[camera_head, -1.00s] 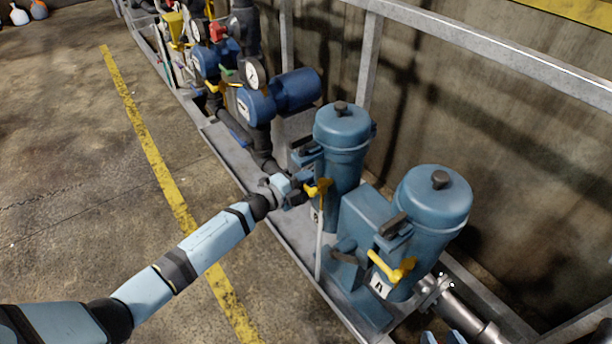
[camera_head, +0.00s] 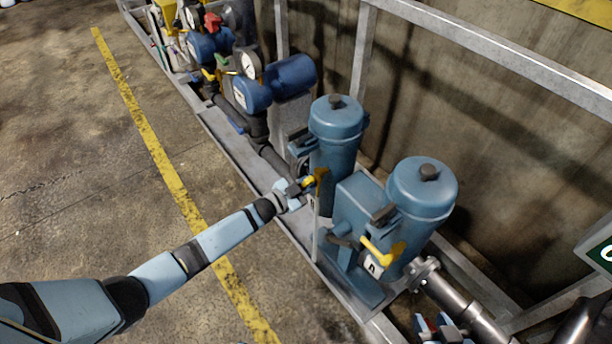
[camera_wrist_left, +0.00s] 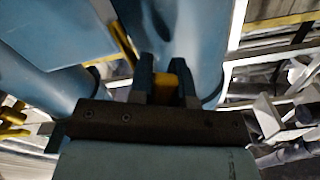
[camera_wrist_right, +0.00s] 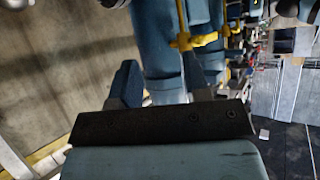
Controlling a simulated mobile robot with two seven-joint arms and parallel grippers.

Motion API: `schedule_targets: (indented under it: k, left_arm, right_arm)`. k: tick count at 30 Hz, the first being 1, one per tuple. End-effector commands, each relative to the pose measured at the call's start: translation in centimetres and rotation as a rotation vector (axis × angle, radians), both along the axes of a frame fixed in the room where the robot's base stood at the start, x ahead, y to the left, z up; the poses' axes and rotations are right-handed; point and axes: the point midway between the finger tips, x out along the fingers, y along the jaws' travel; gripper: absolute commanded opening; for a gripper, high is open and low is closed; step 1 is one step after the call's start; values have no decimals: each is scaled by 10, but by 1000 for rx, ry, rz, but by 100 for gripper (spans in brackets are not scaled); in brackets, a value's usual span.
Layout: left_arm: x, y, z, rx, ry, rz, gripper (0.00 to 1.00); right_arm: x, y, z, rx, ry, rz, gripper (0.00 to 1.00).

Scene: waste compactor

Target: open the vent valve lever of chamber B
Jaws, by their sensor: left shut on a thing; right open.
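Two blue canister chambers stand side by side. The rear one (camera_head: 336,125) has a yellow vent lever (camera_head: 320,178) low on its front. My left gripper (camera_head: 302,187) is at that lever; in the left wrist view its fingers (camera_wrist_left: 163,85) are shut on the yellow lever (camera_wrist_left: 165,90). The nearer chamber (camera_head: 422,190), whose label earlier looks like "A", has its own yellow lever (camera_head: 382,250), standing free. My right gripper (camera_head: 440,328) is open and empty at the bottom edge, below the nearer chamber. A yellow lever (camera_wrist_right: 195,40) shows beyond its fingers in the right wrist view.
A steel pipe (camera_head: 462,305) with a flange runs from the nearer chamber to the lower right. Blue pumps and gauges (camera_head: 275,82) stand farther back on the skid. A metal railing (camera_head: 470,42) runs behind. The floor at left is clear.

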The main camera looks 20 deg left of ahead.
Motion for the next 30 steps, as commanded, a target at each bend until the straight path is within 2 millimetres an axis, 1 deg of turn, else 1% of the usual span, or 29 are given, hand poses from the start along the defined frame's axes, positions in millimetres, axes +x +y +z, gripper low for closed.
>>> schedule_targets:
  k: [6,15,21,30]
  left_arm:
    - [-6,-7,-2,-146,117,0,0]
    - [-12,-14,-5,-291,230,0,0]
    - [-14,-17,-5,-342,268,1,0]
    - [-14,-18,-6,-362,284,1,0]
  right_arm:
    - [-2,-1,0,-8,18,-2,43]
    - [-1,-1,5,0,21,-6,43]
    - [-1,-2,5,0,25,-8,43]
    - [-2,-2,3,0,28,-9,43]
